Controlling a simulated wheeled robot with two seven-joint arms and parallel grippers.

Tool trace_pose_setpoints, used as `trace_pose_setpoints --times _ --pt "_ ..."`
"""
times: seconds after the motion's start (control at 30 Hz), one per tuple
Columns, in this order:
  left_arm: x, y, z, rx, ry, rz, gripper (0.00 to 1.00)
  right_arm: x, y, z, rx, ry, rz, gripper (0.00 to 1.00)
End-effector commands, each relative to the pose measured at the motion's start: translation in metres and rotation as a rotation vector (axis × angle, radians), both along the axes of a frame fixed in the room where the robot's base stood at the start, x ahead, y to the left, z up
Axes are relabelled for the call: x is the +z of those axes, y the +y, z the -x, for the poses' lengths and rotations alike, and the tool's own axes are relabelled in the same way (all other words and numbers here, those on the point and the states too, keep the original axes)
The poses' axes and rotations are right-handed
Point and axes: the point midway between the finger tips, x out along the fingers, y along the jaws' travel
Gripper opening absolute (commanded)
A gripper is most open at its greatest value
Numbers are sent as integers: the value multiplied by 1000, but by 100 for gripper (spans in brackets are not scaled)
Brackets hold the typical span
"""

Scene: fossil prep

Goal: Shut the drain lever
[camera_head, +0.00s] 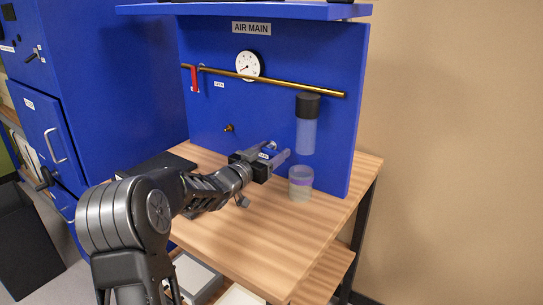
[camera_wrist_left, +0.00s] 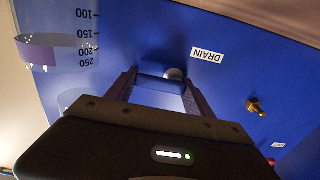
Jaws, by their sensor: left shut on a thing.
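My left gripper (camera_head: 282,156) reaches in from the left to the blue panel, just left of the filter bowl. In the left wrist view its fingers (camera_wrist_left: 160,92) close on the drain lever (camera_wrist_left: 160,84), a bluish bar lying across between them. A round grey pivot (camera_wrist_left: 175,73) shows behind it, near the white DRAIN label (camera_wrist_left: 207,55). In the head view the gripper mostly hides the lever. My right gripper is not in view.
The clear filter bowl (camera_head: 306,136) with a black cap hangs above a clear cup (camera_head: 300,184) with purplish contents, close to my gripper's right. A brass pipe (camera_head: 275,82) with a red lever (camera_head: 194,79) and gauge (camera_head: 248,65) runs above. The front wooden bench (camera_head: 270,235) is clear.

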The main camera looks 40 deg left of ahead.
Motion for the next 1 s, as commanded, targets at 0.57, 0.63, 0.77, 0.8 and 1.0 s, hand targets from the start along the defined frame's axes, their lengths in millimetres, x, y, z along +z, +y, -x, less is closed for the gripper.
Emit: trace_pose_setpoints --times 0.57,0.63,0.77,0.8,1.0 --pt "0 0 0 0 2 0 83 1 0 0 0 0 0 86" --pt "0 0 1 0 2 0 83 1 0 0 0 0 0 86" --pt "0 1 8 1 2 -1 83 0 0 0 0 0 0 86" --pt "0 1 13 2 2 -1 83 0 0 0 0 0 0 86" --pt "0 0 44 3 2 -1 83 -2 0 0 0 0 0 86"
